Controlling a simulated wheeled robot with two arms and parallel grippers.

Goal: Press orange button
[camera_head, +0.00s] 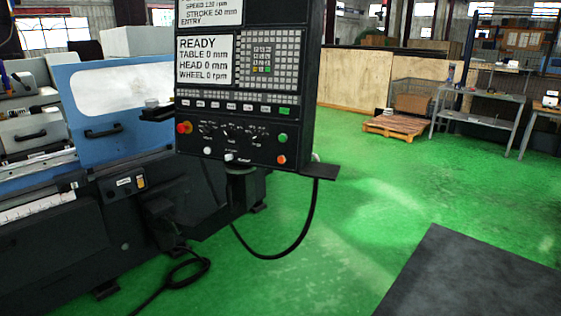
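The orange button (281,160) is a small round button at the lower right of the black control panel (262,142). A green button (283,138) sits just above it. A red knob on a yellow ring (183,127) is at the panel's left, and a white button (207,150) is at the lower left. The panel's screen (205,60) reads READY, with table, head and wheel at 0. Neither of my grippers shows in the head view.
A blue machine door (110,95) and dark machine base (60,245) stand left. A shelf (338,171) juts from the panel's lower right. A black cable (290,250) hangs below. Green floor (350,220) is open to the right, with a dark mat (470,275) at lower right.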

